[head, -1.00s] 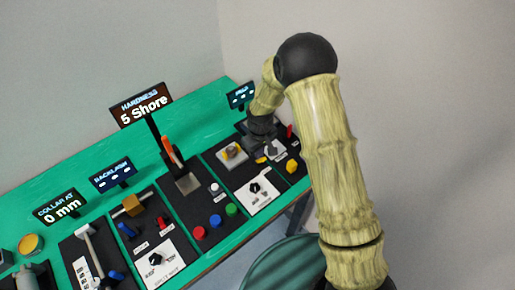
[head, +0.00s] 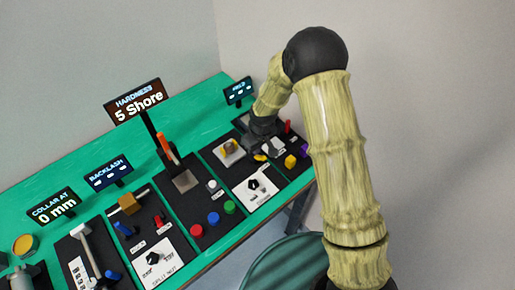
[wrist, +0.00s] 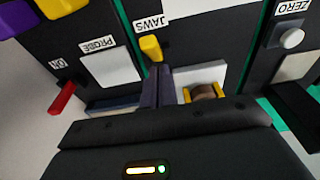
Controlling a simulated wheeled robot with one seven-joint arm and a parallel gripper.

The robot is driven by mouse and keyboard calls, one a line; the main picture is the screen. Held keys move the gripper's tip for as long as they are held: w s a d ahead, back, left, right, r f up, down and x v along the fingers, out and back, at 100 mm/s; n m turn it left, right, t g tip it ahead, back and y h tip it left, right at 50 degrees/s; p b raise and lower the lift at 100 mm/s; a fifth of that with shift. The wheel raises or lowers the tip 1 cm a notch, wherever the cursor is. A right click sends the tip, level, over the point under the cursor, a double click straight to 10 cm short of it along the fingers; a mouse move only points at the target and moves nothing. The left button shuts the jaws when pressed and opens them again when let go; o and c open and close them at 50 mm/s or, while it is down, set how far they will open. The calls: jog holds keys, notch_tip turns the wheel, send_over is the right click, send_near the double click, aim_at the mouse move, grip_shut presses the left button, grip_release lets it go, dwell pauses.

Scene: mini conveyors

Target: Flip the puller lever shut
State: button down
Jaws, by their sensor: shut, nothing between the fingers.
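A small yellow lever (wrist: 151,48) stands on a dark panel beside a label reading JAWS. It also shows in the head view (head: 260,157). No label I can read says puller. My gripper (wrist: 157,72) is shut and empty, its fingertips right by the yellow lever; I cannot tell whether they touch it. In the head view my gripper is at the far panel, partly hidden by its own dark body. A yellow-jawed fixture holding a brown round part (wrist: 203,92) sits on a white plate beside the fingers, partly covered by my gripper.
A red lever (wrist: 63,98) marked ON and a white PROBE plate (wrist: 112,62) lie left in the wrist view. A grey knob (wrist: 292,38) marked ZERO is at right. Yellow (head: 290,161) and purple (head: 304,151) blocks stand near the bench edge. An orange-handled lever (head: 166,146) stands farther left.

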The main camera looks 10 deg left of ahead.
jog(key=shift+w+r, duration=0.1)
notch_tip(320, 180, up, 3)
jog(key=w+a+p, duration=0.2)
notch_tip(320, 180, up, 8)
jog(key=b, duration=0.3)
send_over(261, 157)
jog(key=shift+r, duration=0.1)
jog(key=shift+w, duration=0.1)
